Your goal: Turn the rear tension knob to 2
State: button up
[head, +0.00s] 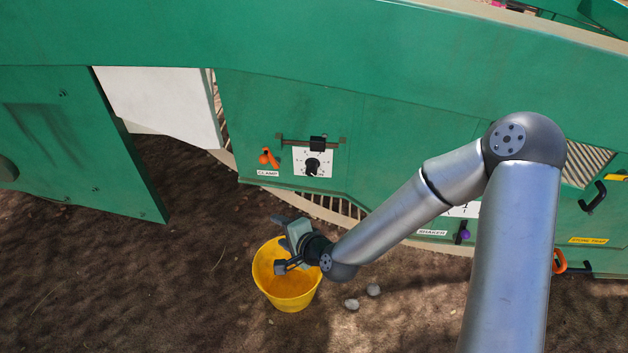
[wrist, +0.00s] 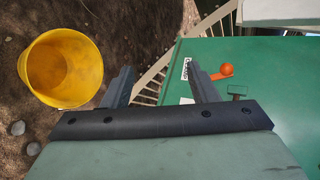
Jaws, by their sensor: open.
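A black knob (head: 312,166) sits on a white dial plate (head: 327,156) on the green machine side, under a dark horizontal bar. The dial's numbers and the knob's setting are too small to read. My gripper (head: 279,244) is open and empty, below and left of the knob and apart from it, over the yellow bucket. In the wrist view my fingers (wrist: 163,82) are spread. A white edge, probably the dial plate (wrist: 187,101), shows beside the right finger; the knob is hidden there.
An orange clamp handle (head: 268,157) is just left of the dial; it also shows in the wrist view (wrist: 226,70). The yellow bucket (head: 287,303) stands on soil. Two pale stones (head: 352,304) lie beside it. A purple-knobbed shaker lever (head: 464,234) is right. An open green door (head: 80,150) is left.

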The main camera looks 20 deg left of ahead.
jog(key=a+m+t+y+b, duration=0.2)
jog(key=a+m+t+b, duration=0.15)
jog(key=m, duration=0.35)
jog(key=m+t+h+b, duration=0.5)
jog(key=m+t+h, duration=0.35)
jog(key=m, duration=1.05)
send_near(311, 172)
jog(key=shift+g+h, duration=0.3)
jog(key=shift+h, duration=0.15)
jog(key=w, duration=0.3)
jog(key=w+a+b, duration=0.1)
jog(key=w, duration=0.2)
jog(key=w+a+b, duration=0.1)
jog(key=w, duration=0.3)
jog(key=shift+a+r, duration=0.15)
jog(key=shift+r, duration=0.15)
jog(key=c, duration=1)
